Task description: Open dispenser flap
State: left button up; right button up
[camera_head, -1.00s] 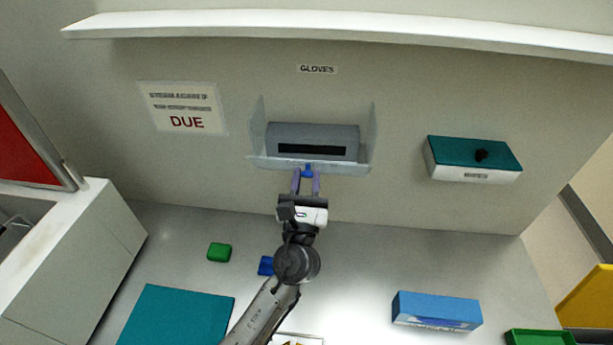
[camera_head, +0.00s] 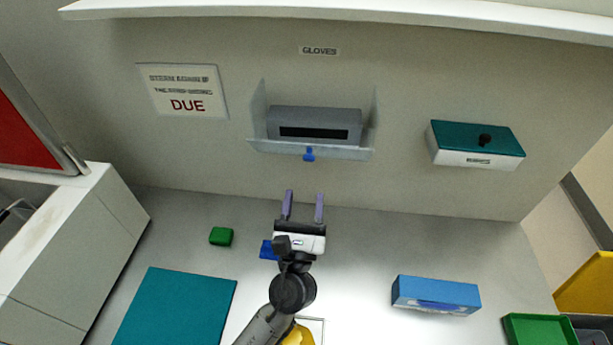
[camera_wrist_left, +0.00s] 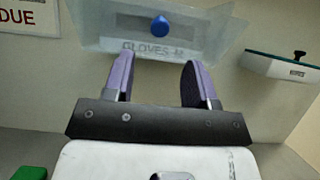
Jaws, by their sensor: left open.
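The glove dispenser is a clear holder on the wall under the GLOVES label, with a grey box (camera_head: 314,120) with a dark slot inside it. Its clear front flap (camera_head: 345,153) is folded down and juts outward below the box, with a blue knob (camera_head: 309,154) on it. The flap and the blue knob (camera_wrist_left: 159,26) also show in the left wrist view, beyond the fingers. My left gripper (camera_head: 303,205) is open and empty, below the flap and apart from the knob. My right gripper is not in view.
A teal-lidded box (camera_head: 473,145) is on the wall at right. A white shelf (camera_head: 330,16) runs above. On the counter lie a green block (camera_head: 221,236), a blue block (camera_head: 268,250), a teal mat (camera_head: 175,307) and a blue box (camera_head: 436,294).

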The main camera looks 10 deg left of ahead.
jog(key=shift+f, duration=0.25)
pick_arm(q)
jog(key=shift+v, duration=3)
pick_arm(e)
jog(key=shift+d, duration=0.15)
